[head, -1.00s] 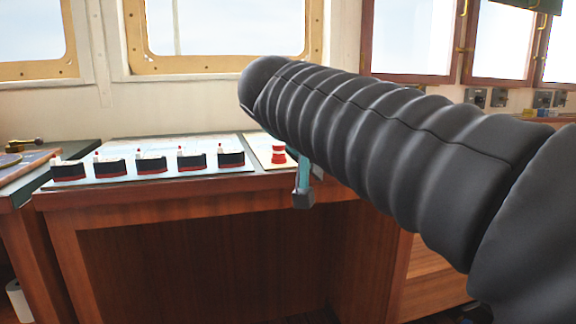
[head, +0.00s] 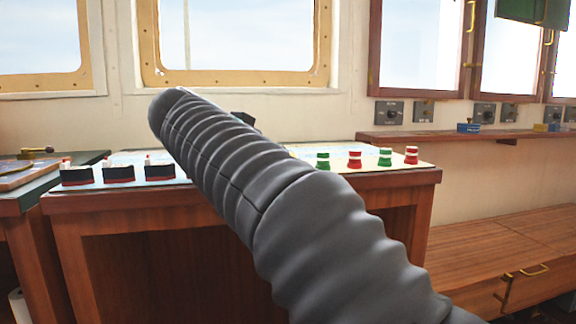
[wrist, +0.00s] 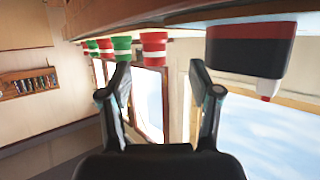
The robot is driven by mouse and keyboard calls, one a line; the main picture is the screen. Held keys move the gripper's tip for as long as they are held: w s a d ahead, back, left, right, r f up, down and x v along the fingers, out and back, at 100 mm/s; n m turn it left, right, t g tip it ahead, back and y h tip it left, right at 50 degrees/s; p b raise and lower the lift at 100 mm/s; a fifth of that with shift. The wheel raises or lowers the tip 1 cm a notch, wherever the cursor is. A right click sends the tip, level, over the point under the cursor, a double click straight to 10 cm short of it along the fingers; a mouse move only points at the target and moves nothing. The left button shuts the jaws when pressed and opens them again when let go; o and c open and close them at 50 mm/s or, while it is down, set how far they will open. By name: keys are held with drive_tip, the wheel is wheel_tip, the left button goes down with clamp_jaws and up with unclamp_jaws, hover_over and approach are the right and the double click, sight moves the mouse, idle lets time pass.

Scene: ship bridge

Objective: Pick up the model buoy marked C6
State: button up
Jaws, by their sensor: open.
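Several small model buoys stand in a row on the right part of the console in the head view: green (head: 323,161), red (head: 355,160), green (head: 385,157) and red (head: 411,155), each with a white band. In the wrist view the nearest are a red one (wrist: 153,44) and a green one (wrist: 122,48), seen upside down. I cannot read C6 on any. My gripper (wrist: 160,72) is open and empty, apart from the buoys, with a red one showing between its fingers. My arm hides it in the head view.
Black and red ship models (head: 117,172) stand on the left of the console (head: 150,213); one is close by in the wrist view (wrist: 248,50). A wall shelf (head: 440,139) and a wooden bench (head: 510,250) are at the right.

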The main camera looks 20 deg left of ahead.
drive_tip(key=shift+d+x, duration=0.15)
drive_tip(key=shift+x, duration=1.35)
drive_tip(key=shift+d+x, duration=0.15)
drive_tip(key=shift+x, duration=1.4)
drive_tip(key=shift+s, duration=0.15)
drive_tip(key=c, duration=1)
